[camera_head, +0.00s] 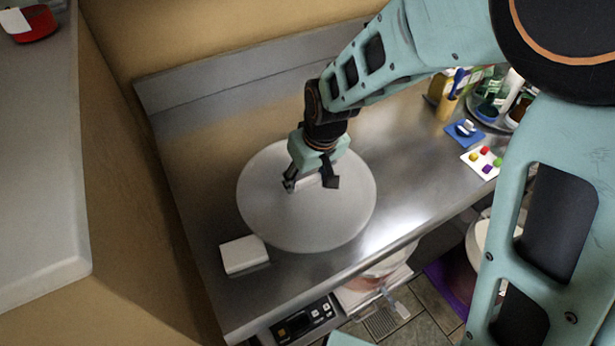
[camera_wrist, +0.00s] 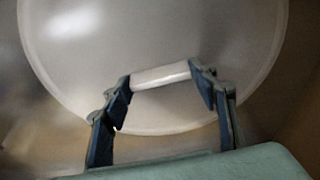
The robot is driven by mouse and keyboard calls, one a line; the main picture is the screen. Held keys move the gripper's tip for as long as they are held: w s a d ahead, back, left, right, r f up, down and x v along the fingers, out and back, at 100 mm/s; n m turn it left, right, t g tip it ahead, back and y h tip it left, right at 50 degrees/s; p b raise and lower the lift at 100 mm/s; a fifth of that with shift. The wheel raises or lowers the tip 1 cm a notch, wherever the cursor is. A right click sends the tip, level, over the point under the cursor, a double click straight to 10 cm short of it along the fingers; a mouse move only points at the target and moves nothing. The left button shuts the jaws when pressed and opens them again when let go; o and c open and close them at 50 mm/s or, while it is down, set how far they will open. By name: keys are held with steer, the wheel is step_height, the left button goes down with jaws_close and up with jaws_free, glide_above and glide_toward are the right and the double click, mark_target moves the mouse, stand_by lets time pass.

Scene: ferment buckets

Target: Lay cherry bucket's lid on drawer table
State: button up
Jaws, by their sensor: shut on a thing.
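A round, pale grey lid (camera_head: 265,205) is over the steel table (camera_head: 195,175) in the head view. It fills much of the wrist view (camera_wrist: 95,45) as well. My gripper (camera_head: 312,184) is above the lid's middle, shut on its white bar handle, which shows between the fingers in the wrist view (camera_wrist: 161,76). The lid looks flat and close to the table top; I cannot tell whether it touches. A bucket (camera_head: 375,278), pinkish inside, stands low beneath the table's front edge, partly hidden.
A white block (camera_head: 243,255) sits at the lid's lower left, very close to its rim. At the right are a card with coloured pieces (camera_head: 482,162), a blue mat (camera_head: 464,133) and several bottles. A grey counter (camera_head: 45,190) is at the far left.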

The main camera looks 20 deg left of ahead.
steer(key=shift+f+b, duration=0.5)
steer(key=shift+f, duration=0.1)
steer(key=o, duration=1.4)
steer(key=shift+r, duration=0.1)
steer(key=shift+r, duration=0.1)
